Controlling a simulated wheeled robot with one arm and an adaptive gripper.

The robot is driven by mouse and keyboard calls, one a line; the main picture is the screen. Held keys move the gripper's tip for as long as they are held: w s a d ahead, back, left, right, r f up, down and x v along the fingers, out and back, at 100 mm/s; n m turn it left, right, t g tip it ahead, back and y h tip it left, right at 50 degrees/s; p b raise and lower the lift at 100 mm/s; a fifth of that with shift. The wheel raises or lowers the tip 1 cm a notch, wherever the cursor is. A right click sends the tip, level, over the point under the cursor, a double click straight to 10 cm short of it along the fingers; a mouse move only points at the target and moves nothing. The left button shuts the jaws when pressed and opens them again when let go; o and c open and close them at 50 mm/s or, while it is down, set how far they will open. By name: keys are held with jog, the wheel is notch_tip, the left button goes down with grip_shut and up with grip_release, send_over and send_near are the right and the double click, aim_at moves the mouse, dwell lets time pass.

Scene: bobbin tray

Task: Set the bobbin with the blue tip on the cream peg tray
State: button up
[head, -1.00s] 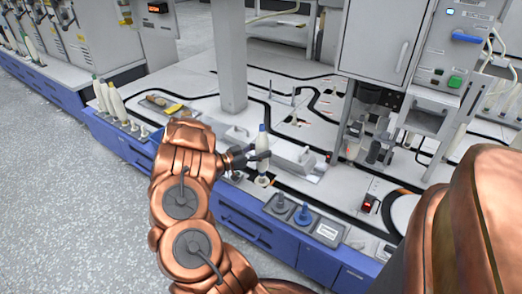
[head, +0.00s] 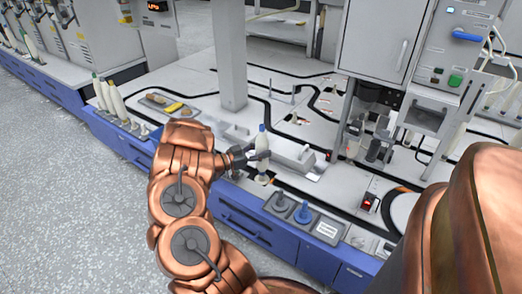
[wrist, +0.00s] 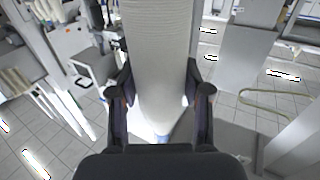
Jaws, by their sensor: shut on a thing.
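The bobbin with the blue tip (head: 262,142) is upright, wound in cream yarn, above the front part of the counter. My gripper (head: 250,156) reaches it from the left and is shut around its body. In the wrist view the bobbin's cream winding (wrist: 158,60) fills the space between my fingers, with a hint of blue at its lower end. The bobbin's foot appears just above the counter; the exact gap is hard to tell. A pale peg tray (head: 128,126) sits at the counter's left end, with several cream bobbins at its left side and short pegs to the right.
A grey box (head: 292,155) is just right of the bobbin. A post (head: 230,60) rises behind it. A dish with a yellow item (head: 172,106) lies beyond the peg tray.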

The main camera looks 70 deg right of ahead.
jog(key=shift+f, duration=0.1)
jog(key=o, duration=0.9)
jog(key=shift+o, duration=0.2)
jog(key=b+v, duration=0.1)
jog(key=v, duration=1)
dwell(0.7)
